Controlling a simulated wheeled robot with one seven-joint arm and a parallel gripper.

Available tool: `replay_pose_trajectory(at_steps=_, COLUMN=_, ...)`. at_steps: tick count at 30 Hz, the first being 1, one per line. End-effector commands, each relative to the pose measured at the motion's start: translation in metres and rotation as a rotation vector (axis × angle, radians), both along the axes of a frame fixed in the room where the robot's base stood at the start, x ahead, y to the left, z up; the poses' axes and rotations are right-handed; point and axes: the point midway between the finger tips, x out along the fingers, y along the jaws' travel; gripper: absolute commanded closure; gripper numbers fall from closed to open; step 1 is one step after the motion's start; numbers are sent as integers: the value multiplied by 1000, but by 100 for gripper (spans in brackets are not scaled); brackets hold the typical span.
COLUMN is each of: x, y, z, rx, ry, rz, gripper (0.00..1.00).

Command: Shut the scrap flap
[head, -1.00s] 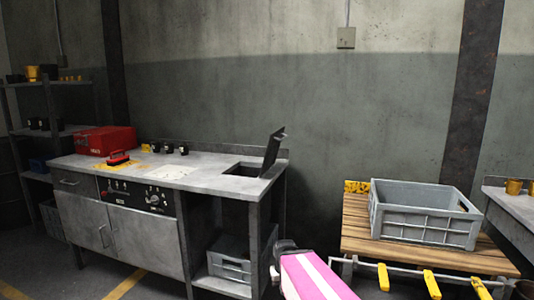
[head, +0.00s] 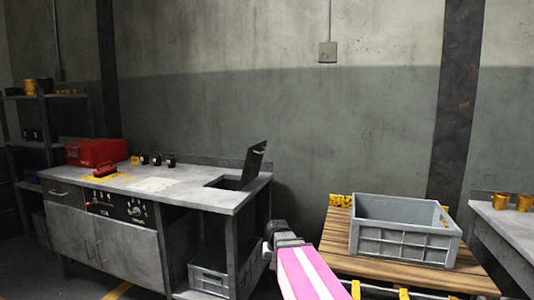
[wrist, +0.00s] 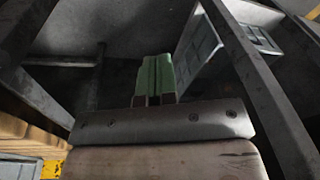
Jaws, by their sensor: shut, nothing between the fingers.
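The scrap flap (head: 254,163) is a dark plate standing up, tilted, at the right end of the grey workbench (head: 200,193). It is open beside a dark rectangular opening (head: 226,183) in the bench top. My gripper (head: 270,248) is low in front of the bench's right end, below the bench top and apart from the flap. In the wrist view my gripper (wrist: 155,100) is shut and empty, its green fingers together. I cannot make out the flap in the wrist view.
A grey crate (head: 208,280) sits on the shelf under the bench opening. Another grey crate (head: 405,243) stands on a slatted wooden cart (head: 335,243) at right. A red box (head: 95,153) and small black items stand at the bench's left and back. Bench legs (wrist: 262,90) rise near my gripper.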

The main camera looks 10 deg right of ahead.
Motion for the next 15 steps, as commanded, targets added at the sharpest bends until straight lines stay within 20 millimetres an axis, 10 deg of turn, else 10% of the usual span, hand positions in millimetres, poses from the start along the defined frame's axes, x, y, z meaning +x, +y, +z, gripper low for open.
replay_pose_trajectory(at_steps=15, x=159, y=-42, z=187, rx=122, ry=-200, rz=-151, gripper=100)
